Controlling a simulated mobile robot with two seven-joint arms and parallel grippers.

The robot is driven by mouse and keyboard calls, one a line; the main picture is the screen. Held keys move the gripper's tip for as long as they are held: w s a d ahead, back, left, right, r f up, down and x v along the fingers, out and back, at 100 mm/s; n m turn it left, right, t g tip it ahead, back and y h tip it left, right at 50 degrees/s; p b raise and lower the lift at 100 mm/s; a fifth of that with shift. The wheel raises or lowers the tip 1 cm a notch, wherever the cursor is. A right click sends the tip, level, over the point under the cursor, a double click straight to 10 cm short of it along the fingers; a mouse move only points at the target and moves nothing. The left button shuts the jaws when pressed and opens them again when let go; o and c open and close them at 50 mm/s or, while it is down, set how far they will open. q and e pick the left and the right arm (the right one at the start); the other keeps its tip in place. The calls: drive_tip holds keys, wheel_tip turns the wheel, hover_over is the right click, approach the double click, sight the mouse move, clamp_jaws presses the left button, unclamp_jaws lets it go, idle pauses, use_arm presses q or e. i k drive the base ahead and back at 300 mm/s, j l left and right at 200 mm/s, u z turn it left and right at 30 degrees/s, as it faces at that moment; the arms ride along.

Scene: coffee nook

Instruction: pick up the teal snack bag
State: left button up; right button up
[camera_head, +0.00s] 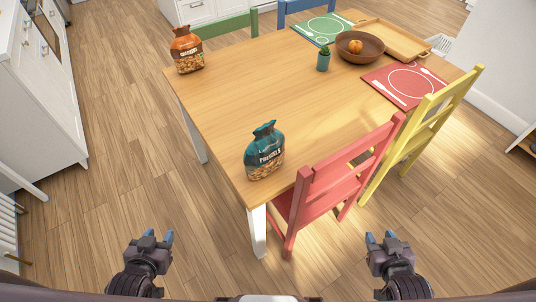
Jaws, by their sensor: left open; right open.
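The teal snack bag (264,152) stands upright on the near corner of the wooden table (290,95), with a pretzel picture and label facing me. My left gripper (154,238) is open and empty over the floor, in front of the table and left of the bag. My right gripper (381,238) is open and empty, right of the bag and in front of the red chair. Neither gripper touches anything.
A red chair (338,178) stands close right of the bag, with a yellow chair (425,125) beyond. An orange-brown snack bag (187,50) stands at the table's far left. Floor before the table is clear.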

sight(265, 154)
drive_tip(key=i+j+z, duration=0.2)
drive_tip(key=j+z, duration=0.25)
drive_tip(key=i+j+z, duration=0.15)
drive_tip(key=j+z, duration=0.25)
drive_tip(key=j, duration=0.25)
drive_tip(key=j+z, duration=0.9)
drive_tip(key=j, duration=0.3)
